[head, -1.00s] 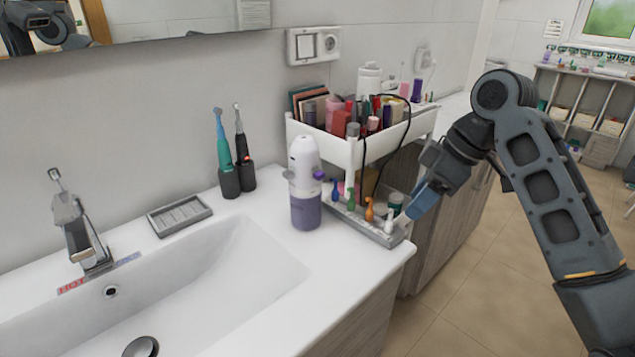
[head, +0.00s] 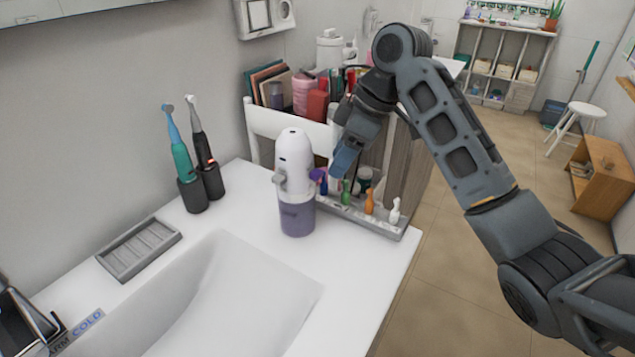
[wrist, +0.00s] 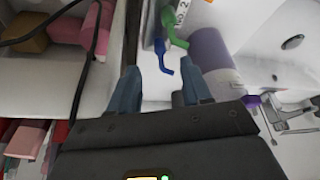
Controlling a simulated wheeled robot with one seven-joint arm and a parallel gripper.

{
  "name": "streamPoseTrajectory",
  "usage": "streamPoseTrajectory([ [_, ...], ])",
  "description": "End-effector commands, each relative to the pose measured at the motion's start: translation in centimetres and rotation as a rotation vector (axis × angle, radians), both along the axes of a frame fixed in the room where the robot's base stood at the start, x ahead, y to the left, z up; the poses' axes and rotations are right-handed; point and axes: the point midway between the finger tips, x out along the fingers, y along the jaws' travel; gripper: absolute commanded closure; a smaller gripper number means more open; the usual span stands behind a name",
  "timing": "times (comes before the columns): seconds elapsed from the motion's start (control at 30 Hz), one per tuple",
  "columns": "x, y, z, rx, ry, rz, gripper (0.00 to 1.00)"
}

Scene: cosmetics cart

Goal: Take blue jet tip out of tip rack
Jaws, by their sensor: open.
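The blue jet tip (wrist: 161,55) stands in the tip rack just ahead of my gripper (wrist: 160,84) in the wrist view, roughly in line with the gap between the fingers. In the head view, a small blue piece of the tip (head: 324,187) shows beside the white water flosser. The grey tip rack (head: 384,227) also holds a green tip (head: 346,193), an orange tip (head: 369,202) and a white tip (head: 395,212). My gripper (head: 343,160) is open and empty, above the rack's left end, pointing down. The fingers appear apart from the blue tip.
The white and purple water flosser (head: 295,180) stands close to the rack's left end. The white cart (head: 262,123) with bottles and boxes is close behind my gripper. A black cable (wrist: 45,30) hangs at the cart. The sink (head: 235,300) lies at front left.

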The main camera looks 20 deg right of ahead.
Motion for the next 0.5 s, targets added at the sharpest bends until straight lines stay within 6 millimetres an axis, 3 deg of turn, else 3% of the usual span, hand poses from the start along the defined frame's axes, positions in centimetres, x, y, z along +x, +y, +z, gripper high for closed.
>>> streamPoseTrajectory([
  [0.5, 1.5, 2.2, -5.6, 0.0, 0.002, 0.0, 0.52],
])
